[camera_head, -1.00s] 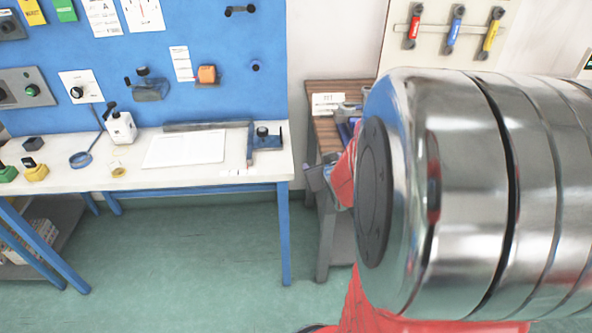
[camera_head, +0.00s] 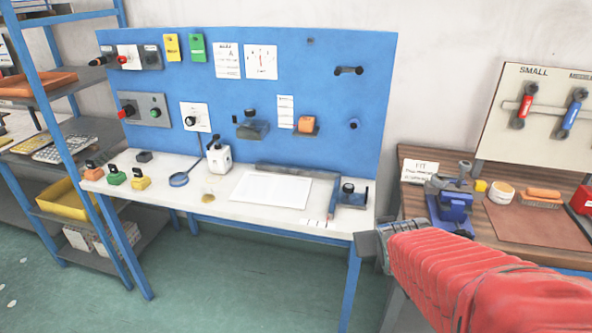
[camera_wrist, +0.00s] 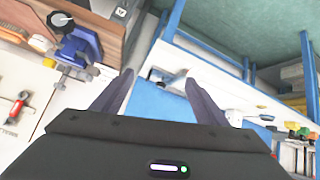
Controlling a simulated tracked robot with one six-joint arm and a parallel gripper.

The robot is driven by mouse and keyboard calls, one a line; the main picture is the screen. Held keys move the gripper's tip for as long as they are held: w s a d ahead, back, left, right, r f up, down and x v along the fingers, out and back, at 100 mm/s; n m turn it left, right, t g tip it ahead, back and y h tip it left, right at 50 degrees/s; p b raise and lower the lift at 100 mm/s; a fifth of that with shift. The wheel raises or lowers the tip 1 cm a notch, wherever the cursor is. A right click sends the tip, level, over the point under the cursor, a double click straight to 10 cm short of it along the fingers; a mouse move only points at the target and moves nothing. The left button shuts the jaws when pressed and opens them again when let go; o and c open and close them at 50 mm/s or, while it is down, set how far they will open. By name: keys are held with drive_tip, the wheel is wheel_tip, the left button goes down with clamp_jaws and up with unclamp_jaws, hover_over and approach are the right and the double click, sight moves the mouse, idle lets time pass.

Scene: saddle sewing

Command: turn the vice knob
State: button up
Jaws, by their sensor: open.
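A blue vice (camera_head: 450,205) with grey metal parts stands on the wooden bench at the right in the head view. It also shows at the upper left of the wrist view (camera_wrist: 84,44), with a round dark knob (camera_wrist: 62,22) beside its blue body. My gripper (camera_wrist: 159,76) is open, its two dark fingers spread with nothing between them. The vice lies off to the left of the fingers in the wrist view, apart from them. In the head view my red-sleeved arm reaches in from the lower right, and its grey end is left of and below the vice.
The wooden bench also bears a white jar (camera_head: 501,192), an orange brush (camera_head: 543,196) and a brown mat (camera_head: 530,222). A tool board (camera_head: 548,118) stands behind. Left is a white-topped table (camera_head: 150,196) with a blue pegboard (camera_head: 270,80). Green floor lies in front.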

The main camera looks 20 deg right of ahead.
drive_tip(key=shift+c, duration=0.3)
drive_tip(key=shift+a+r, duration=0.15)
drive_tip(key=shift+a, duration=0.2)
drive_tip(key=shift+c, duration=1.4)
drive_tip(key=s+a+r, duration=0.1)
drive_tip(key=a, duration=0.2)
drive_tip(key=s+a+r+y, duration=0.1)
drive_tip(key=s+a, duration=0.1)
drive_tip(key=a, duration=0.2)
drive_tip(key=s+a+n+g+y, duration=0.1)
drive_tip(key=s+a, duration=0.1)
drive_tip(key=a, duration=0.1)
drive_tip(key=shift+s+a+r, duration=0.2)
drive_tip(key=shift+a+r, duration=0.1)
drive_tip(key=shift+r, duration=0.1)
drive_tip(key=c, duration=0.5)
drive_tip(key=s+a+r+n+g+y, duration=0.1)
drive_tip(key=s+a+g+y, duration=0.1)
drive_tip(key=s+a, duration=0.5)
drive_tip(key=shift+s+a+r, duration=0.15)
drive_tip(key=shift+s+a, duration=0.1)
drive_tip(key=shift+a, duration=0.1)
drive_tip(key=shift+c, duration=0.4)
